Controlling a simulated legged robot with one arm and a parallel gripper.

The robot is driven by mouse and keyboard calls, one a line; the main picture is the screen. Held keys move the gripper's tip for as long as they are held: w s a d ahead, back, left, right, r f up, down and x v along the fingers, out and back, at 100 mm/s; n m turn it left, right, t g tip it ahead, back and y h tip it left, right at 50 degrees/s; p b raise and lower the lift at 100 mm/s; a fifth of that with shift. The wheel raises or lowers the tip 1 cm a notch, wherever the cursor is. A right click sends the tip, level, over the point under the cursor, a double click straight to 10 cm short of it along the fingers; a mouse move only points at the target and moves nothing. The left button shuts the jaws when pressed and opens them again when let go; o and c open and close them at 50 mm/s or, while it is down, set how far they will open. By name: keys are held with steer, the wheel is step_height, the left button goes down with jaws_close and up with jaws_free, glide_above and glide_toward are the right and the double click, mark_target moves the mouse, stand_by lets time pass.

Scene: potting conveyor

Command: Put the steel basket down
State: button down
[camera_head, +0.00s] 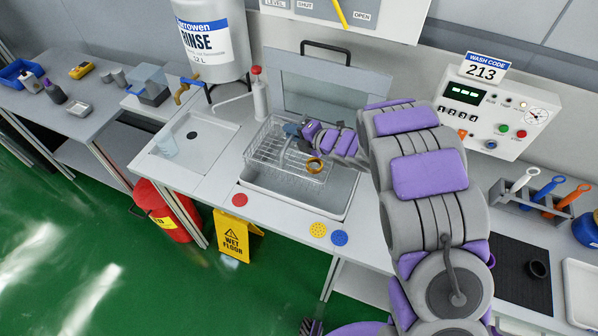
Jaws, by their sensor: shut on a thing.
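The steel basket (259,159) is a wire basket in the middle of the picture, over the open basin (334,196) set in the counter. My gripper (291,129) reaches in from the right and is shut at the basket's upper rim area. I cannot tell whether the basket's underside touches the basin. My arm covers the area to the right of the basin.
A raised lid (318,85) stands behind the basin. A shallow sink (197,140) and the rinse tank (212,40) are to the left. Red, yellow and blue discs (340,238) lie along the front edge. A control box (496,105) stands at the right.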

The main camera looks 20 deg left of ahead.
mark_target(322, 176)
step_height(322, 176, down, 16)
steer(key=b, duration=0.3)
steer(key=shift+w+d+r, duration=0.1)
steer(key=shift+d, duration=0.05)
steer(key=shift+r, duration=0.1)
steer(key=c, duration=1.1)
jaws_free()
steer(key=p+v, duration=0.2)
steer(key=v, duration=1)
